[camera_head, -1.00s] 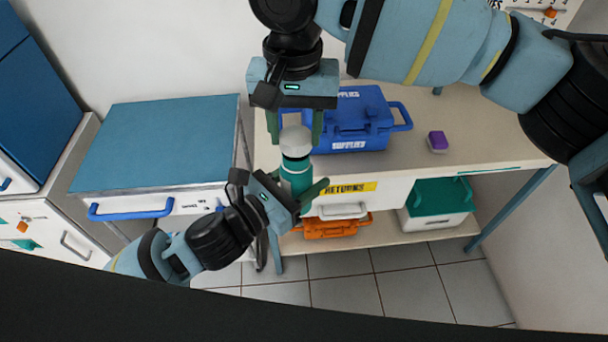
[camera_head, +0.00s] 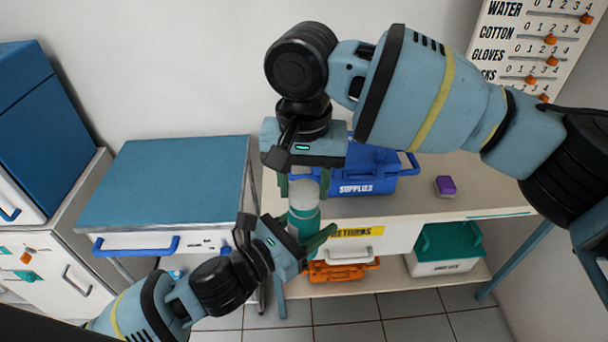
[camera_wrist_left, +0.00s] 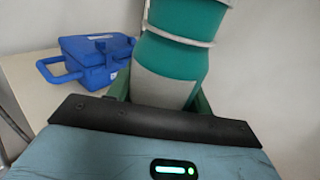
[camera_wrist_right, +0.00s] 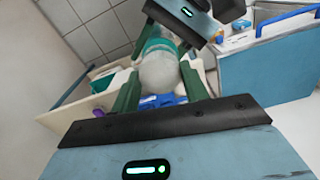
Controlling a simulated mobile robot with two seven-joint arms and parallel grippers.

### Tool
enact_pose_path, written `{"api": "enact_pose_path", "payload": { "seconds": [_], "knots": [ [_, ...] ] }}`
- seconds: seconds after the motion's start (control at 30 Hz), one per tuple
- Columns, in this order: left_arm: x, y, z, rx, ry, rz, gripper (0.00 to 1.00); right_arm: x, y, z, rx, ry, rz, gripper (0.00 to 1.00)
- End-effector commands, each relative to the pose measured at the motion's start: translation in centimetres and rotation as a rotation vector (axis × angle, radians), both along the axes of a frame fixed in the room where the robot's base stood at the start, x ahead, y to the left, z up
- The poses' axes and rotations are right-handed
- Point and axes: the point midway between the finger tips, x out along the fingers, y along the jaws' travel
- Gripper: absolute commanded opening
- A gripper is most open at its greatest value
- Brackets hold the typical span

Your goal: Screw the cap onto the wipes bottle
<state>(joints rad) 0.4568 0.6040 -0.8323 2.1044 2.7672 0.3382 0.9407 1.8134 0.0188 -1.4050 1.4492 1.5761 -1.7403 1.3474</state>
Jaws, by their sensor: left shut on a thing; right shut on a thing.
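The teal wipes bottle (camera_head: 303,222) is held upright in the air in front of the bench. My left gripper (camera_head: 300,240) is shut on its lower body; the teal body and a pale label also show in the left wrist view (camera_wrist_left: 180,62). The pale grey-white cap (camera_head: 304,194) is on top of the bottle, in line with it. My right gripper (camera_head: 304,182) comes from above and is shut on the cap, its green fingers on either side. The cap fills the space between those fingers in the right wrist view (camera_wrist_right: 158,72). Whether the thread is engaged is hidden.
A blue supplies case (camera_head: 368,184) stands on the bench (camera_head: 420,208) behind the bottle. A small purple-and-white block (camera_head: 445,186) lies to its right. A blue-topped cabinet (camera_head: 170,185) is at left. Orange (camera_head: 340,270) and green (camera_head: 448,243) boxes sit on the lower shelf.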

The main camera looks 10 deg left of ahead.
Motion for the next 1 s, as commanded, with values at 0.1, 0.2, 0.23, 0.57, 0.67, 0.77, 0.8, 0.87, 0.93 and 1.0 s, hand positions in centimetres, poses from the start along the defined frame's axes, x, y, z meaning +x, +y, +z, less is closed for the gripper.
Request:
{"api": "enact_pose_path", "payload": {
  "seconds": [0.1,0.2,0.23,0.57,0.67,0.77,0.8,0.87,0.93,1.0],
  "knots": [
    [0.01,-0.01,0.06,-0.001,-0.001,0.000,0.09,0.00,-0.01,-0.20,0.000,-0.001,0.000,0.24],
    [0.01,-0.01,0.07,-0.001,-0.001,0.000,0.09,0.00,0.00,-0.17,0.000,-0.001,0.000,0.24],
    [0.01,-0.01,0.07,-0.001,-0.001,0.000,0.09,0.00,0.00,-0.17,0.000,-0.001,0.000,0.24],
    [0.01,-0.01,0.07,-0.001,-0.001,0.000,0.09,-0.01,0.00,-0.19,0.000,-0.001,0.000,0.24],
    [0.01,-0.01,0.07,-0.001,-0.001,0.000,0.09,-0.01,0.01,-0.30,0.000,-0.001,0.001,0.24],
    [0.01,-0.01,0.06,-0.001,-0.001,0.000,0.09,-0.02,0.01,-0.47,0.001,0.000,0.001,0.24],
    [0.01,-0.01,0.07,-0.001,-0.001,0.000,0.09,-0.02,0.01,-0.53,0.001,0.000,0.001,0.24],
    [0.01,-0.01,0.07,-0.001,-0.001,0.000,0.09,-0.02,0.01,-0.63,0.001,0.000,0.001,0.24],
    [0.01,-0.01,0.06,-0.001,-0.001,0.000,0.09,-0.03,0.01,-0.75,0.001,0.000,0.001,0.24],
    [0.01,-0.01,0.06,-0.001,-0.001,0.000,0.09,-0.03,0.01,-0.88,0.001,0.000,0.002,0.24]
  ]
}}
